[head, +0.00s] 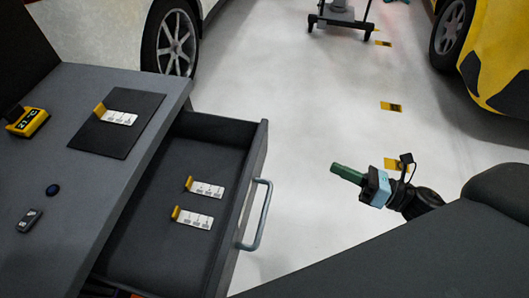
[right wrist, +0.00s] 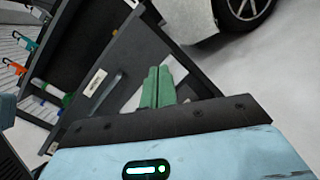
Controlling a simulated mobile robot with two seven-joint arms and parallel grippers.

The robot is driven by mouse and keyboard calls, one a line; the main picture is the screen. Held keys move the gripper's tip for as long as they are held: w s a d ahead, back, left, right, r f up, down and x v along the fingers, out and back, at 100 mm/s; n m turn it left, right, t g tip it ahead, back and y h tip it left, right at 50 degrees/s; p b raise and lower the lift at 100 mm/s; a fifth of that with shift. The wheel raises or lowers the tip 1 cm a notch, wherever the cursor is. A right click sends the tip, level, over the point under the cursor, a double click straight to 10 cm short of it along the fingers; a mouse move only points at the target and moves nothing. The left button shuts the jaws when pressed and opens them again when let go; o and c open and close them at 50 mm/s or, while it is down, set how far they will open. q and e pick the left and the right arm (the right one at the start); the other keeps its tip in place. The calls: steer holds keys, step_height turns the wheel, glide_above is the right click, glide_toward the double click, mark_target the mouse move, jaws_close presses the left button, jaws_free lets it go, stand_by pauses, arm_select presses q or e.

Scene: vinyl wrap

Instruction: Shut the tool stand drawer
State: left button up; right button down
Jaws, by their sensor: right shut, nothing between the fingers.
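The tool stand (head: 95,85) is at the left of the head view, with its drawer (head: 150,245) pulled well out. The drawer has a pale bar handle (head: 258,215) on its front panel. Two white pieces with yellow ends (head: 206,188) lie inside it. My right gripper (head: 346,173) is to the right of the handle, apart from it, with its green fingers shut and empty. In the right wrist view the shut fingers (right wrist: 158,87) point towards a dark panel (right wrist: 120,60) with a white label and a grey bar handle (right wrist: 105,97). My left gripper is not in view.
On the stand's top are a black mat (head: 90,140) with another white piece, a yellow meter (head: 27,121) and a small key-like item (head: 30,220). Cars stand behind, one yellow (head: 500,60). A wheeled stand (head: 340,20) is far back.

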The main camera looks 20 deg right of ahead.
steer(key=w+n+g+y+b, duration=0.1)
steer(key=w+n+g+y, duration=0.15)
steer(key=n, duration=0.45)
steer(key=n+g+p, duration=0.2)
steer(key=n, duration=0.1)
glide_toward(266, 145)
steer(key=shift+t, duration=0.25)
steer(key=x, duration=0.5)
steer(key=shift+a, duration=0.3)
steer(key=shift+w+a+f, duration=0.1)
steer(key=shift+w+a, duration=0.25)
steer(key=shift+a, duration=0.2)
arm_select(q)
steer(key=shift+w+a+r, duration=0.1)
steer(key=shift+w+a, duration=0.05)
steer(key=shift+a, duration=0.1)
arm_select(e)
steer(key=shift+a, duration=0.1)
